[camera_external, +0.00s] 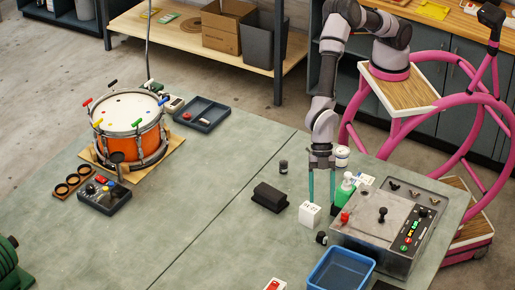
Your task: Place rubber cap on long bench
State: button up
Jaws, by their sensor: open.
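The long bench (215,215) appears to be the wide grey-green table with a dark seam across it. My gripper (321,195) points down over its right part, its two teal fingers apart with nothing visible between them. I cannot tell for sure which thing is the rubber cap. One small dark cylinder (283,167) stands on the table left of my gripper. Another small dark piece (321,238) lies below my gripper in the picture, beside the grey machine. Both are apart from the fingers.
A white box (310,215), black block (270,197), green bottle (344,190) and grey machine (370,238) crowd around my gripper. A blue bin (341,270) is at the front. An orange drum (138,138) and dark tray (202,115) stand left. The table's middle is clear.

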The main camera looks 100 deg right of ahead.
jog(key=shift+d+r, duration=0.1)
jog(key=shift+r, duration=0.1)
jog(key=w+d+r+m+t+h, duration=0.1)
jog(key=w+d+r+m+t, duration=0.2)
jog(key=d+r, duration=1)
jog(key=s+d+r+m+h, duration=0.2)
jog(key=d+r+m, duration=0.3)
jog(key=d+r, duration=1.15)
jog(key=s+d+r+m+t, duration=0.1)
jog(key=s+d+r+m, duration=0.2)
jog(key=s+d, duration=0.6)
jog(key=s+d+r+m+t+h, duration=0.1)
jog(key=s+d+r+m, duration=0.2)
jog(key=s+d, duration=0.6)
jog(key=d+m, duration=0.2)
jog(key=d, duration=0.3)
jog(key=shift+s+d+r, duration=0.15)
jog(key=shift+d+r, duration=0.15)
jog(key=s+d+m, duration=0.1)
jog(key=s, duration=0.1)
jog(key=s+d+f+m, duration=0.1)
jog(key=s, duration=0.2)
jog(key=s+d+m, duration=0.1)
jog(key=s, duration=0.1)
jog(key=shift+s+d+f+m+t, duration=0.25)
jog(key=shift+s+d+m+t, duration=0.05)
jog(key=shift+d+t, duration=0.1)
jog(key=shift+c, duration=1.1)
jog(key=shift+w, duration=0.1)
